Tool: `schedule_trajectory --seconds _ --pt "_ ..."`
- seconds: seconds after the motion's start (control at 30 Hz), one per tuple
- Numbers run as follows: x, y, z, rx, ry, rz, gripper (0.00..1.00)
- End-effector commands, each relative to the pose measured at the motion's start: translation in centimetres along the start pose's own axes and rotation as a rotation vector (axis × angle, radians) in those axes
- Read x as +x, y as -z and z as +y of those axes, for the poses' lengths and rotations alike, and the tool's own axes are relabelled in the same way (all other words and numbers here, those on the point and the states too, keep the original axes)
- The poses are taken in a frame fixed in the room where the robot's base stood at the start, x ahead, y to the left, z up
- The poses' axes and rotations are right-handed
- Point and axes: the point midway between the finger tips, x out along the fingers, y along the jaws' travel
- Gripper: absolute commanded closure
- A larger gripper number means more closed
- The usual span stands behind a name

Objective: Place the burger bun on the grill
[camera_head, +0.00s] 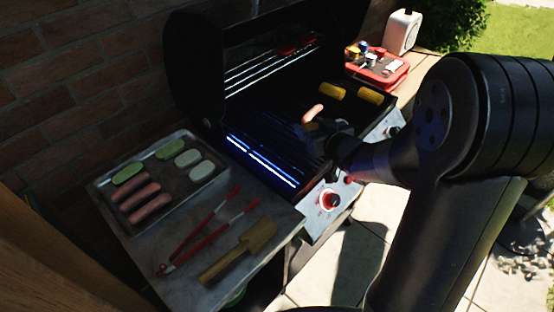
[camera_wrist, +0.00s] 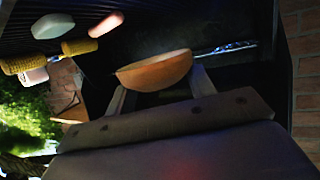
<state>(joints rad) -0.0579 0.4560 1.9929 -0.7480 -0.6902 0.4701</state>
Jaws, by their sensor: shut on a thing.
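The burger bun (camera_wrist: 155,72), a tan half-dome with a flat cut face, is between the two fingers of my gripper (camera_wrist: 158,90) in the wrist view. My gripper is shut on it. In the head view my gripper (camera_head: 318,130) is over the front part of the grill (camera_head: 262,128), whose lid is open. The bun cannot be made out there, behind my dark gripper. Whether the bun touches the grate cannot be told.
On the grill are a sausage (camera_head: 312,113) close to my gripper and two corn cobs (camera_head: 333,90) (camera_head: 370,96). A tray (camera_head: 103,186) with sausages and slices, red tongs (camera_head: 205,225) and a spatula (camera_head: 238,250) lie on the left side table. A red caddy (camera_head: 385,72) stands right.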

Motion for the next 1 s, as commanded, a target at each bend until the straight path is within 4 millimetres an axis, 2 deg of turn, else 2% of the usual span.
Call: schedule_trajectory --seconds 0.1,0.37,0.6,0.83,1.0 --pt "1.2 0.2 -0.9 -0.026 0.069 0.004 0.7" --pt "2.0 0.9 -1.6 -0.042 0.136 0.0 0.7" --pt "3.3 -3.1 -1.7 -0.039 0.142 -0.005 0.7" --pt "4.0 -5.2 -1.7 -0.041 0.141 -0.003 0.7" --pt "4.7 -7.6 -1.7 -0.04 0.142 -0.004 0.7"
